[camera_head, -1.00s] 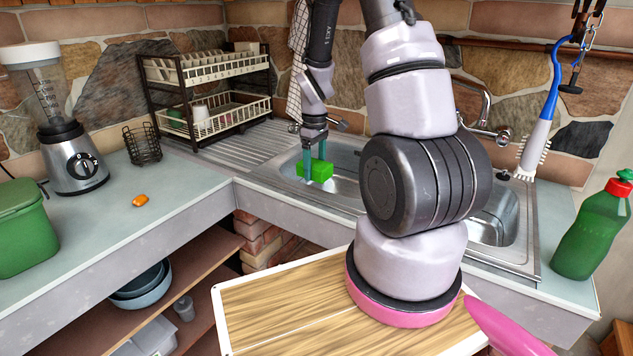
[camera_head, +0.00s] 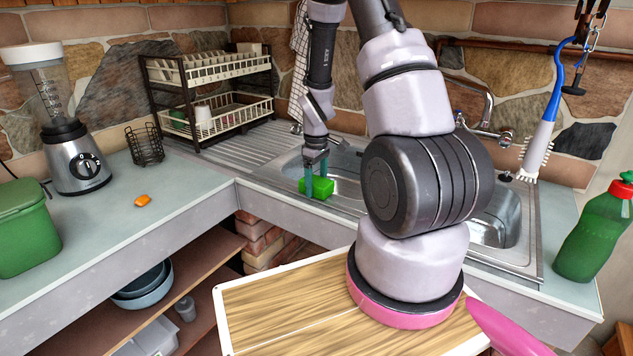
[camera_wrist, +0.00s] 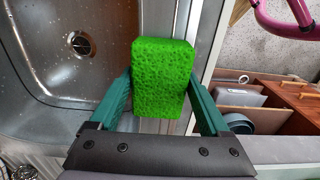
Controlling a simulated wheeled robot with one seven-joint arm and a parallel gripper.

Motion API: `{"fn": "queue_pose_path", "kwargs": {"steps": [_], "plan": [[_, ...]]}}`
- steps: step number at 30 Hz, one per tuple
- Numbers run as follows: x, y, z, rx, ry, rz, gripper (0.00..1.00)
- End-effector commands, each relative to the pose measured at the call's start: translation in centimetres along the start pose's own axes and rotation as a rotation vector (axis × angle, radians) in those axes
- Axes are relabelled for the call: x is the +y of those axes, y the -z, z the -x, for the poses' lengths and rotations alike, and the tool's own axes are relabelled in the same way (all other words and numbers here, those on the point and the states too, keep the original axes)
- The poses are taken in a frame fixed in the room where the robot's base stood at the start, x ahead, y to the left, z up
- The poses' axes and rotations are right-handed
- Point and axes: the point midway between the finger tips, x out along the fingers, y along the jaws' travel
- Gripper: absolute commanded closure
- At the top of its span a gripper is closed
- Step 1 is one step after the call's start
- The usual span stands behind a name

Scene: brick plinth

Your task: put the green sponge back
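The green sponge (camera_head: 317,188) is a bright block at the front edge of the left sink basin. In the wrist view the sponge (camera_wrist: 162,78) lies between my two green fingers, over the steel rim beside the basin. My gripper (camera_head: 316,172) is shut on it, with a finger at each long side; the wrist view also shows the gripper (camera_wrist: 162,90). Whether the sponge's underside touches the rim is hidden.
The steel sink (camera_head: 262,178) has a drain (camera_wrist: 80,44). A dish rack (camera_head: 210,75), wire basket (camera_head: 145,146), blender (camera_head: 75,160), orange item (camera_head: 142,200) and green container (camera_head: 25,235) stand left. A green bottle (camera_head: 592,235) and hanging brush (camera_head: 538,150) are right. The left counter's middle is mostly clear.

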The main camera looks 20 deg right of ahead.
Motion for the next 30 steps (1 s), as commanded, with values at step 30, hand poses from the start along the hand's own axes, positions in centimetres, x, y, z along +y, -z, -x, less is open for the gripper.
{"fn": "queue_pose_path", "kwargs": {"steps": [30], "plan": [[0.0, 0.1, 12.2, 0.002, -0.001, 0.0, 0.0]]}}
